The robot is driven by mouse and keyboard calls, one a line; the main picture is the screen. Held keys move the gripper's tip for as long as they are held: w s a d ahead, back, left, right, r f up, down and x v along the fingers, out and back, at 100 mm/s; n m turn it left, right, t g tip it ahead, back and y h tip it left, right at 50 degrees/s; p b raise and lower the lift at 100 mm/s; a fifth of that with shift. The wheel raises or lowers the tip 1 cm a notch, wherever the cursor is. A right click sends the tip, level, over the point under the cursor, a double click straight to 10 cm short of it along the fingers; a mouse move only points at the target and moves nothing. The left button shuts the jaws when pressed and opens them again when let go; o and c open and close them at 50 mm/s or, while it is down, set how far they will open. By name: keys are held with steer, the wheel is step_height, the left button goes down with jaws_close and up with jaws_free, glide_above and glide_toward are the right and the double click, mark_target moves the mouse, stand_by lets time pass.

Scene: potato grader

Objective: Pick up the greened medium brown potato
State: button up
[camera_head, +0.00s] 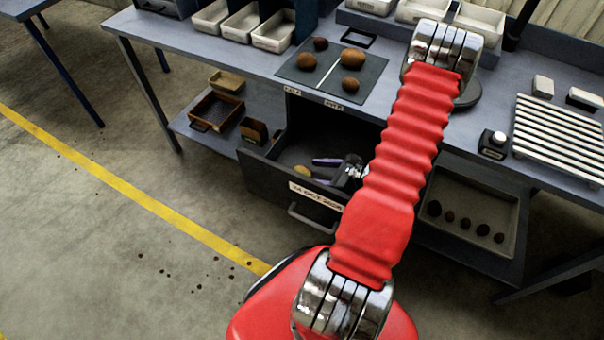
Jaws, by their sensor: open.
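A yellowish-tan potato (300,172) lies inside the open dark drawer (262,180) under the bench. I cannot tell from its colour here whether it is greened. My gripper (315,172) reaches into the drawer from the right, its two purple fingers apart and pointing left towards this potato. The potato appears just beyond the fingertips, and nothing shows between them.
My red arm crosses the bench front and hides part of the drawer's right side. Crates (272,44) line the bench back. A slatted rack (557,140) stands at right. A lower tray (475,252) holds several dark potatoes. The floor at left is mostly clear.

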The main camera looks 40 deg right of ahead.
mark_target(308, 172)
steer(key=shift+w, duration=0.1)
steer(key=shift+x, duration=2.55)
steer(key=shift+f, duration=0.1)
steer(key=shift+c, duration=0.4)
steer(key=c, duration=1)
